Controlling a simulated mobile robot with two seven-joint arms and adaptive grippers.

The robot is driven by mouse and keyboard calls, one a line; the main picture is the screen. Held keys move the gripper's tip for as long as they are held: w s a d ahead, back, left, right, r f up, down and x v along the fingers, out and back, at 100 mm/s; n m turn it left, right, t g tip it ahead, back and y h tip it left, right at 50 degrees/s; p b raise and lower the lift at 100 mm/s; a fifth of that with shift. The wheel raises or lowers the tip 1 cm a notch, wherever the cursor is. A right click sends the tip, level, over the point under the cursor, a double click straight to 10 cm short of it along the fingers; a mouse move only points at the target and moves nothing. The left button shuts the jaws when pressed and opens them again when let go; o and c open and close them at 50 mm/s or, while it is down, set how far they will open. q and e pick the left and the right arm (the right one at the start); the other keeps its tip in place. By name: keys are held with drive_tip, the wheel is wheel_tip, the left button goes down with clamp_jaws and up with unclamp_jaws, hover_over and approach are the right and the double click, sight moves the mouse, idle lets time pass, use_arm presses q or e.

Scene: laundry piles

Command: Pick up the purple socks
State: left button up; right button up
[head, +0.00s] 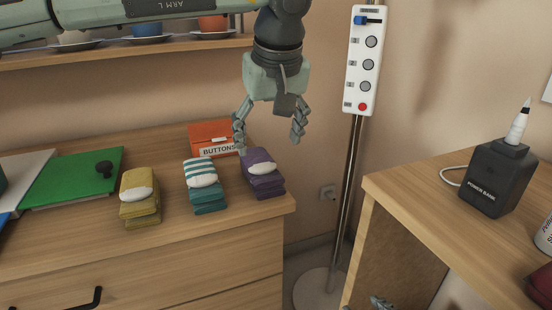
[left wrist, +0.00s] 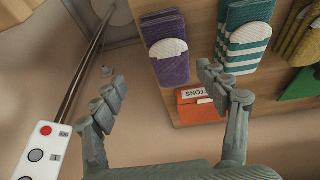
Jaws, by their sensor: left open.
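The purple socks (head: 269,184) are a folded stack with a white band, near the right front corner of the wooden dresser. They also show in the left wrist view (left wrist: 172,70), at upper middle. My left gripper (head: 268,138) is open and empty, pointing down. It appears above and behind the socks, apart from them. In the left wrist view its fingers (left wrist: 158,82) are spread, with the socks beyond the gap between them. A small grey mechanical piece at the bottom edge of the head view may be my right gripper (head: 381,303); its jaws cannot be made out.
Teal striped socks (head: 206,193) and yellow socks (head: 139,207) lie left of the purple ones. An orange BUTTONS box (head: 208,130) stands behind. A pole with a white control panel (head: 362,85) rises to the right. A second table (head: 430,200) holds a black power bank (head: 495,180).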

sight(259, 158)
use_arm(q)
drive_tip(key=shift+w+a+f+y, duration=0.2)
drive_tip(key=shift+a+y, duration=0.1)
drive_tip(key=shift+a, duration=0.1)
drive_tip(key=shift+x, duration=0.95)
drive_tip(key=shift+a+x, duration=0.15)
drive_tip(key=shift+x, duration=1.2)
drive_tip(key=shift+a+x, duration=0.1)
drive_tip(key=shift+x, duration=1.25)
drive_tip(key=shift+w, duration=0.1)
drive_tip(key=c, duration=1.2)
drive_tip(key=shift+c, duration=0.2)
use_arm(e)
drive_tip(key=shift+w+a+r+t+y, duration=0.15)
drive_tip(key=shift+a+r, duration=0.25)
drive_tip(key=shift+a, duration=0.05)
drive_tip(key=shift+w+a+r+t+y, duration=0.1)
drive_tip(key=shift+a+r+t+y, duration=0.05)
drive_tip(key=shift+a+r, duration=0.25)
use_arm(q)
drive_tip(key=shift+r, duration=0.2)
